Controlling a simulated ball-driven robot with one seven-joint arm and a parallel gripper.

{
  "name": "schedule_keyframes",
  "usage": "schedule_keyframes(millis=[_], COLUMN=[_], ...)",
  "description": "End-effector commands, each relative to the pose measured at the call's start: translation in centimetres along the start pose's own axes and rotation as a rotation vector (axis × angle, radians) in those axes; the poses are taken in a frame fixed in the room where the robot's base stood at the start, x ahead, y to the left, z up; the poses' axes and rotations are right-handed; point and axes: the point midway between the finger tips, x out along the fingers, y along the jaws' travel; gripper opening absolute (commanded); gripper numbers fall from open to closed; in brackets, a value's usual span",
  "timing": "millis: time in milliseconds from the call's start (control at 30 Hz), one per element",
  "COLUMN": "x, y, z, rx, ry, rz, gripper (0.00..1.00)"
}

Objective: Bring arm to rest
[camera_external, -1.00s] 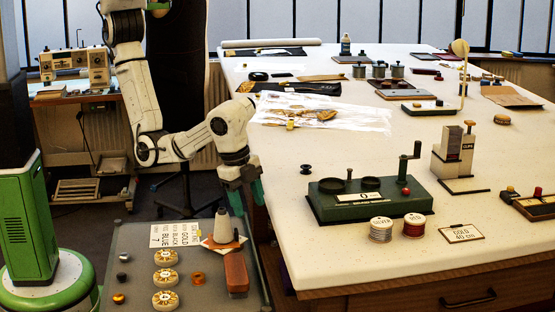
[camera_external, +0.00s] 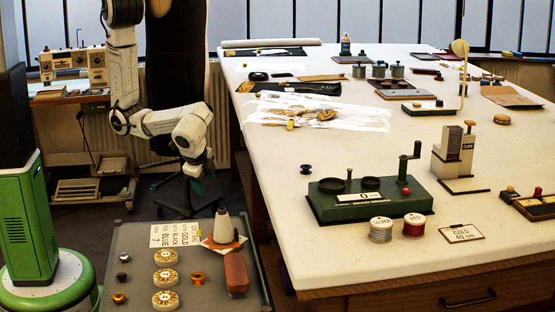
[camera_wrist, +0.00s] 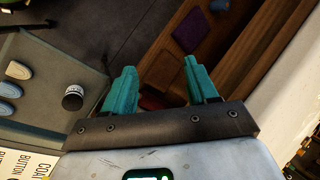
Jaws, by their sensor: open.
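My gripper (camera_external: 199,186) hangs at the end of my bent arm, above the far edge of the grey tray (camera_external: 133,238) in the external view. Behind the fingers are the floor and a brown wooden open compartment. In the external view the fingers are small and partly hidden by the wrist.
The large white table (camera_external: 330,180) is to the right, with a green winder (camera_external: 345,205) and spools (camera_external: 381,230). The grey tray carries a cone (camera_external: 222,228), a brown block (camera_external: 236,273) and round buttons (camera_external: 165,278).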

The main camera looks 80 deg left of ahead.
Motion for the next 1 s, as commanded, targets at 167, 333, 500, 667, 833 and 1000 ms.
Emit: schedule_keyframes(millis=[167, 333, 500, 667, 833, 1000], x=[1.1, 1.9, 2.7, 3.6, 4.2, 4.3], y=[-1.7, -1.4, -1.0, -0.4, 0.3, 0.8], z=[2.6, 3.1, 3.6, 4.1, 4.0, 3.5], rx=[-0.044, -0.086, -0.140, -0.222, -0.333, -0.450], ry=[-0.027, -0.036, -0.041, -0.041, -0.023, 0.008], rz=[-0.021, 0.033, 0.098, 0.183, 0.291, 0.389], gripper=[0.58, 0.58, 0.58, 0.58, 0.58, 0.58])
